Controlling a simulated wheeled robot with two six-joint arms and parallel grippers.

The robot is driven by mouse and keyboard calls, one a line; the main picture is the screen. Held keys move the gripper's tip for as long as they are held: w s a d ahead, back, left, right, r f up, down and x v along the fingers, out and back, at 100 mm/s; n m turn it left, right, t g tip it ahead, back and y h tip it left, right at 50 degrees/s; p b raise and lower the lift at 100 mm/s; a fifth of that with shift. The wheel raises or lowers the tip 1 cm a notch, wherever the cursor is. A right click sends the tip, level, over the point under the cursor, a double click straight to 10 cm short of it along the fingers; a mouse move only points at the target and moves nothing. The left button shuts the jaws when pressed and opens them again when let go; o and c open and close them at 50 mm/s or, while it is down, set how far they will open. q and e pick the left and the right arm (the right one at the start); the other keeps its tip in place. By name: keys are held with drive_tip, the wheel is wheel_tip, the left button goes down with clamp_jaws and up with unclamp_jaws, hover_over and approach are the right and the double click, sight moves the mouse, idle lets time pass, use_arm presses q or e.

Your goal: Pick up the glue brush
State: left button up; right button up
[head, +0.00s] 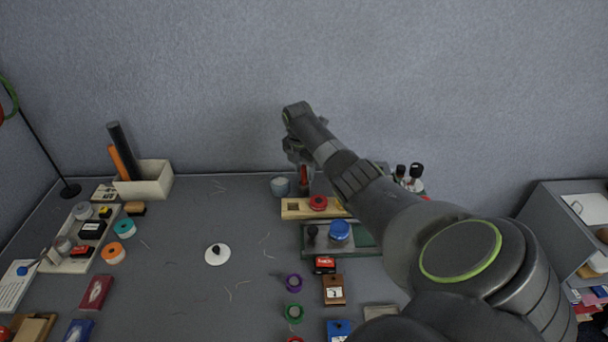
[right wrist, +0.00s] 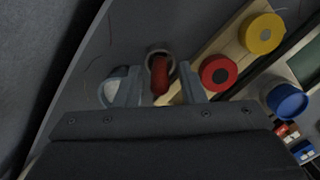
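A red-handled item that looks like the glue brush (right wrist: 160,76) stands in a dark round holder (right wrist: 158,50) in the right wrist view. Its red handle also shows in the head view (head: 304,177), below my right gripper at the back of the table. My right gripper (right wrist: 163,88) is open, with one finger on each side of the red handle and small gaps seeming to show. In the head view my right gripper (head: 297,152) is partly hidden by its own wrist. The brush's lower end is hidden. My left gripper is not in view.
A grey-blue cup (head: 280,187) stands close left of the handle. A wooden block (head: 291,209) with a red round piece (head: 318,202) lies in front. A green-grey tray (head: 358,252) holds a blue lid (head: 339,231). The table's middle left is mostly clear around a white disc (head: 217,257).

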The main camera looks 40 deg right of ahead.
clamp_jaws()
wheel_tip(320, 180, up, 10)
drive_tip(key=shift+b, duration=0.65)
